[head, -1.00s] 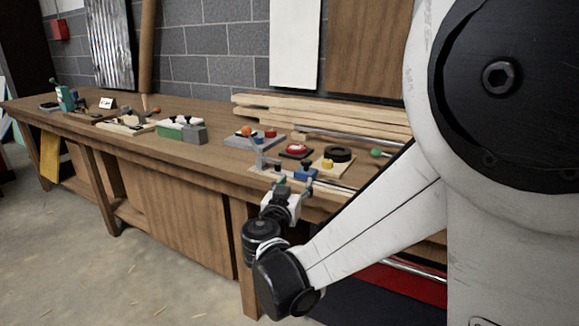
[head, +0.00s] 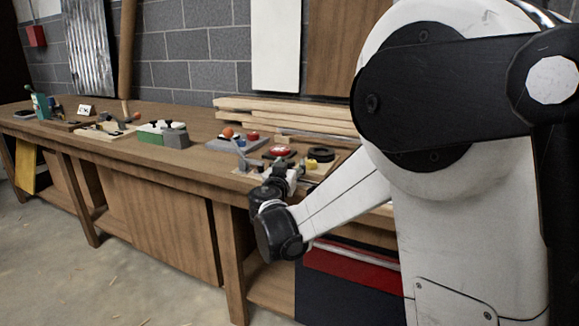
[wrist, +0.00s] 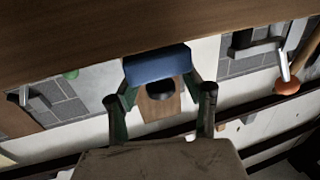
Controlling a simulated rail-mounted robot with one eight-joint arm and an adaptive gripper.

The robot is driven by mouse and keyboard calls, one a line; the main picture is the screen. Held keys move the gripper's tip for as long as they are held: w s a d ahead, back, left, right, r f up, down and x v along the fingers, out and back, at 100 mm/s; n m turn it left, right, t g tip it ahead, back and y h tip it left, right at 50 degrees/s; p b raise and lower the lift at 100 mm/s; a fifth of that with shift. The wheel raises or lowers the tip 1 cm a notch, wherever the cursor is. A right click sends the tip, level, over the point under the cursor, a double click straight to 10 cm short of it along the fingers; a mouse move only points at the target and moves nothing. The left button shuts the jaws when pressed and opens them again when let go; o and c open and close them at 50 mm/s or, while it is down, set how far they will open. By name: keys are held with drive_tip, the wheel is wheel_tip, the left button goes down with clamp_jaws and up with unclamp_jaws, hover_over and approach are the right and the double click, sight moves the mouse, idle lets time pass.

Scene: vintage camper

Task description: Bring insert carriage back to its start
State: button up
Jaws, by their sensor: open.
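A blue block (wrist: 157,64), which looks like the carriage, shows in the wrist view just beyond my gripper's fingertips. My gripper (wrist: 159,92) is open, with one dark green finger on each side below the block. I cannot tell whether they touch it. A wooden plate (wrist: 156,108) with a dark round part lies in line with the block. In the head view my gripper (head: 288,173) is at the bench's front edge and hides the block. A black ring (head: 321,154) sits just behind it.
An orange-ball lever (head: 228,133) on a grey plate stands left of my gripper, and it shows in the wrist view (wrist: 287,87). A red round part (head: 281,151) is close behind. Stacked boards (head: 285,115) lie along the wall. Floor before the bench (head: 130,285) is clear.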

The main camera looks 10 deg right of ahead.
drive_tip(key=shift+c, duration=0.3)
clamp_jaws()
drive_tip(key=shift+s, duration=0.1)
